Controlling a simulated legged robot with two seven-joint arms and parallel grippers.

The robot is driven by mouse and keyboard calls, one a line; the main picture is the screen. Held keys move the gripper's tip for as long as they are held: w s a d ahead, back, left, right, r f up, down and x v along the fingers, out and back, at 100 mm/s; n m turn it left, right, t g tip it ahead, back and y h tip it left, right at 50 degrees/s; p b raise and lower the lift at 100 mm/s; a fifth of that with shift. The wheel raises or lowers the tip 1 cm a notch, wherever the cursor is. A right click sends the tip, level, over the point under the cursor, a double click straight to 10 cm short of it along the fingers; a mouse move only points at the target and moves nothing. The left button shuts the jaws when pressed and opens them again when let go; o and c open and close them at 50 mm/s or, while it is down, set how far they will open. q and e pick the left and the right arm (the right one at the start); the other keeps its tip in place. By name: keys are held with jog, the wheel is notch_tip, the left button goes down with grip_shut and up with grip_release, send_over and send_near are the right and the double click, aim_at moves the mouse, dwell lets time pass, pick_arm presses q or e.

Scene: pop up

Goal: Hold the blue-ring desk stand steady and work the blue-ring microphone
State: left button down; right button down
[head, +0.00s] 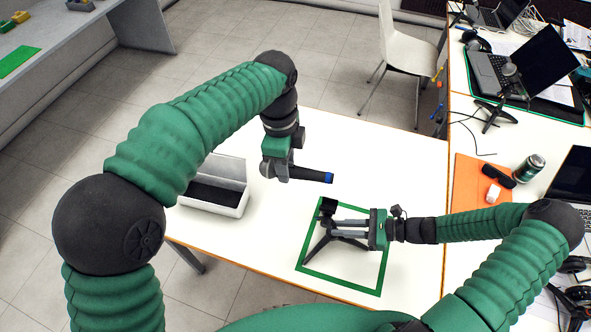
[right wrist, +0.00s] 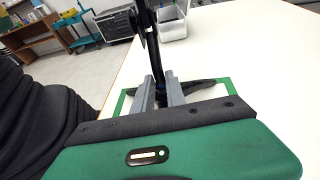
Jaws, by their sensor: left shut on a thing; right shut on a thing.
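The blue-ring microphone (head: 312,175) is a dark tube lying about level, with a blue band at its right end. My left gripper (head: 283,171) is shut on its left part and holds it above the white table. The blue-ring desk stand (head: 326,211) is a black tripod standing inside a green square outline. My right gripper (head: 340,229) reaches in from the right and is shut on the stand's post. The post and splayed legs also show between its fingers in the right wrist view (right wrist: 164,75). The microphone is apart from the stand, above and behind it.
A white open bin (head: 232,200) stands left of the green outline (head: 340,283). A second table at right holds a laptop (head: 522,62), another microphone on a stand (head: 505,85), a can (head: 528,168) and an orange mat (head: 478,183). The white table's back part is clear.

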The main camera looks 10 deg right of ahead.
jog(key=c, duration=1.3)
grip_release()
jog(key=shift+d, duration=0.1)
jog(key=v, duration=1.2)
jog(key=shift+f, duration=0.1)
